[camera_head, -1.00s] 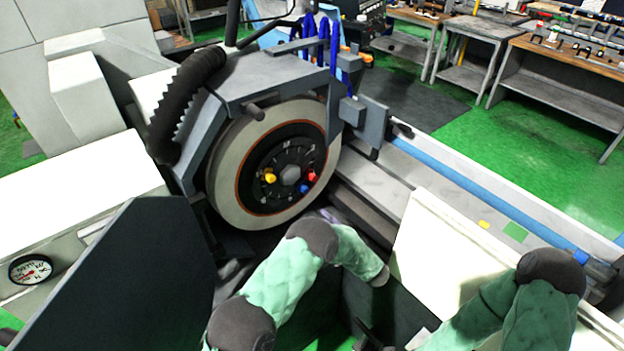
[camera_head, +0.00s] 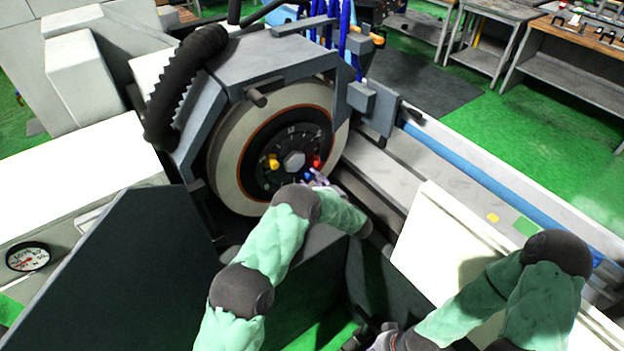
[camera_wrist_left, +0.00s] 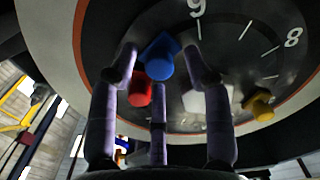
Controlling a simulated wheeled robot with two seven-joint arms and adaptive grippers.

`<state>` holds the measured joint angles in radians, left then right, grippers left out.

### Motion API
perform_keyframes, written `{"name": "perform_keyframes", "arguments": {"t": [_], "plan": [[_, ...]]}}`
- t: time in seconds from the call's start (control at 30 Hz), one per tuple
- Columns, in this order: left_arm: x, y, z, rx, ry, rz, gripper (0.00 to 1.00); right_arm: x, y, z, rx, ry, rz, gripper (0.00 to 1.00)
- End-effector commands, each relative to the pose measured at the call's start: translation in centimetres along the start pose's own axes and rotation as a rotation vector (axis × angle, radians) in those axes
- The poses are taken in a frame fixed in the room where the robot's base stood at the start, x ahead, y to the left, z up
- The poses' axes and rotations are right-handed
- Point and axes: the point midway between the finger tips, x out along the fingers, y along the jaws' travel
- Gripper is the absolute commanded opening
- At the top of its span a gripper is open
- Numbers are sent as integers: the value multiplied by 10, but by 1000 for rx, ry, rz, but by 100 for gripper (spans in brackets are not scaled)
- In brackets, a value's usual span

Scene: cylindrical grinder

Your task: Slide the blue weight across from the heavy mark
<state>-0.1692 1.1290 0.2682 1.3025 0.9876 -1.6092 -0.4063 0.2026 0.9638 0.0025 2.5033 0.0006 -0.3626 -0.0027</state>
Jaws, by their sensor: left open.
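The blue weight (camera_head: 309,176) sits on the black dial face (camera_head: 268,176) of the grinding wheel, low right of the hub nut and partly hidden by my left gripper (camera_head: 320,181). In the left wrist view the blue weight (camera_wrist_left: 160,57) lies between the spread fingertips of my left gripper (camera_wrist_left: 160,62), overlapping the red weight (camera_wrist_left: 139,93). The gripper is open; contact with the weight cannot be told. The yellow weight (camera_wrist_left: 259,106) sits apart, across the pale hub nut (camera_wrist_left: 205,98). My right gripper (camera_head: 372,337) is low at the bottom edge, its fingers unclear.
The wheel's pale rim (camera_head: 227,166) and grey guard (camera_head: 265,62) surround the dial. A dark panel (camera_head: 120,270) stands at lower left and a cream panel (camera_head: 450,245) at right. A blue rail (camera_head: 465,180) runs behind it. Dial numbers 9 and 8 show in the wrist view.

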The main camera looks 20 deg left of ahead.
Motion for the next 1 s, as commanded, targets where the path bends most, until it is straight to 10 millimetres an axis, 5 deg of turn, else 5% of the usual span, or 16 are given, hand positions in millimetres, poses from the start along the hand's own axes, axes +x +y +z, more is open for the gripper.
{"name": "perform_keyframes", "arguments": {"t": [0.43, 0.6, 1.0], "plan": [[10, 0, 0, 0, 0, 1, 50, 0, 0, 0, 0, 0, 0, 0], [10, 0, 0, 0, 0, 1, 2, 0, 0, 0, 0, 0, 0, 0], [16, 4, 4, 29, 0, 0, 0, 6, 2, 0, 0, 0, 0, 0]]}}
